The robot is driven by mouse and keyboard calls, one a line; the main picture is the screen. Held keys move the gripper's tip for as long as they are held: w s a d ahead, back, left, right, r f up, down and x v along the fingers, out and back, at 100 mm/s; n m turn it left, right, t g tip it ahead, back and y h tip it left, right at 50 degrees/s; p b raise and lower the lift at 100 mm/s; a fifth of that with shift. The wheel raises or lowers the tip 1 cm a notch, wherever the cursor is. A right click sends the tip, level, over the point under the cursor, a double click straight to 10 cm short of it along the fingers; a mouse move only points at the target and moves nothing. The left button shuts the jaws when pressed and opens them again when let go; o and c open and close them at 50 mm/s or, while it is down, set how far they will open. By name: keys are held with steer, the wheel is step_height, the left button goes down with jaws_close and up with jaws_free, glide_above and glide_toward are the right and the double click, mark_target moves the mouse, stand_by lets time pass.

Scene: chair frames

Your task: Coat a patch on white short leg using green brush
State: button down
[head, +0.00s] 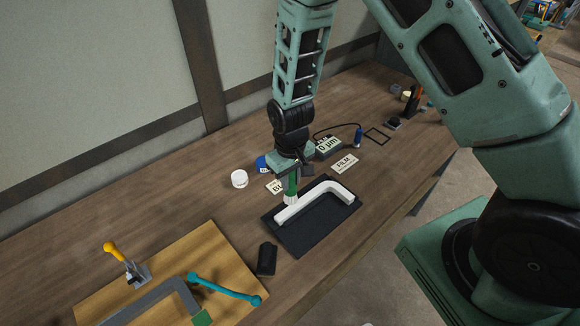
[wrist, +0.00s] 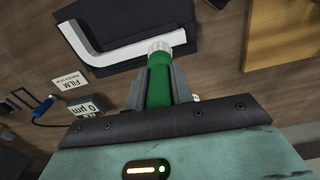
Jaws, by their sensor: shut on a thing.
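My gripper (head: 293,174) is shut on the green brush (head: 292,190) and holds it upright with its pale bristles down. In the wrist view the green brush (wrist: 158,80) sits between the fingers of my gripper (wrist: 160,85). The white short leg (head: 328,195) is an angled white piece lying on a black mat (head: 305,232). Any coating under the bristles is hidden.
A white round jar (head: 239,179) stands left of the gripper. A gauge reading 0 µm (head: 328,147) and a FILM card (head: 345,163) lie behind the mat. A black block (head: 267,259) lies in front. A wooden board (head: 215,250) with a clamp and a teal bar (head: 225,289) is at lower left.

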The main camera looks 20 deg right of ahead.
steer(key=shift+r+p, duration=0.9)
steer(key=shift+r, duration=0.7)
